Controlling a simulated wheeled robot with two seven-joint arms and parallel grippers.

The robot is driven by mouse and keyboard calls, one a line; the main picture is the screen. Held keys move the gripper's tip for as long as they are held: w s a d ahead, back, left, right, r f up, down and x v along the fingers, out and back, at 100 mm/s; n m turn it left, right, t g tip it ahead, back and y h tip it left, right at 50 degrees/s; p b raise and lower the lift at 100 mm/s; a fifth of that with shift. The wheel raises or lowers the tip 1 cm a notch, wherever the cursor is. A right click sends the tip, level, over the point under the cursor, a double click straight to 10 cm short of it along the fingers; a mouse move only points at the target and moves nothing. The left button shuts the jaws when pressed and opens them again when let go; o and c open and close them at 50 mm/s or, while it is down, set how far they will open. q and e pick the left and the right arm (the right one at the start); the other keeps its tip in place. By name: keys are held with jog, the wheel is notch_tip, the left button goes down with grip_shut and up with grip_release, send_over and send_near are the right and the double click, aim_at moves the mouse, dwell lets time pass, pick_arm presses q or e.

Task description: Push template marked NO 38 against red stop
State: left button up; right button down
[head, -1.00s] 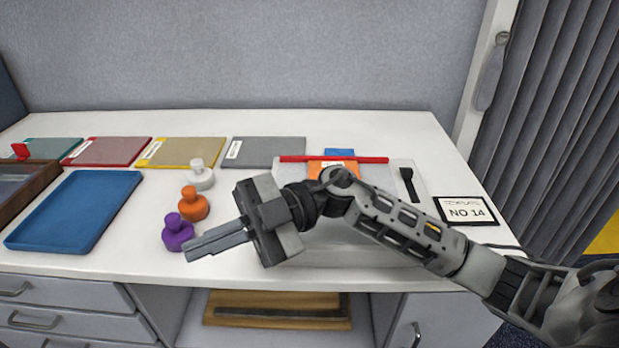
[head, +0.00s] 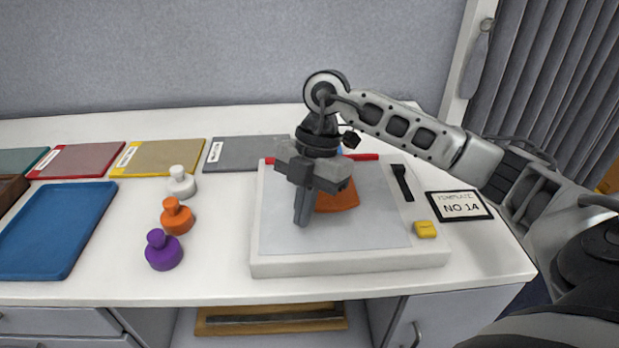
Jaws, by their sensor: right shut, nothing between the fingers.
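An orange template (head: 338,199) lies on the grey surface of a white board (head: 350,262), mostly hidden behind my right gripper. No NO 38 marking can be read on it. The red stop (head: 366,157) is a bar along the board's back edge, partly hidden by my arm. I cannot tell whether the template touches it. My right gripper (head: 303,216) is shut and empty, pointing down over the board just in front of and left of the template. Whether it touches the template is unclear. My left gripper is out of view.
A framed card (head: 460,206) reading NO 14 lies right of the board. A yellow block (head: 426,229) and a black tool (head: 402,183) sit on the board's right side. White (head: 182,183), orange (head: 177,216) and purple (head: 163,251) knobs and a blue tray (head: 55,228) are left.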

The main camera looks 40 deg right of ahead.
aim_at(312, 219)
jog(key=shift+f, duration=0.6)
jog(key=shift+w+d+p, duration=0.2)
jog(key=shift+w+d, duration=0.15)
jog(key=shift+d, duration=0.5)
jog(key=shift+w+d+p, duration=0.15)
jog(key=shift+w+d, duration=0.15)
jog(key=shift+d, duration=0.5)
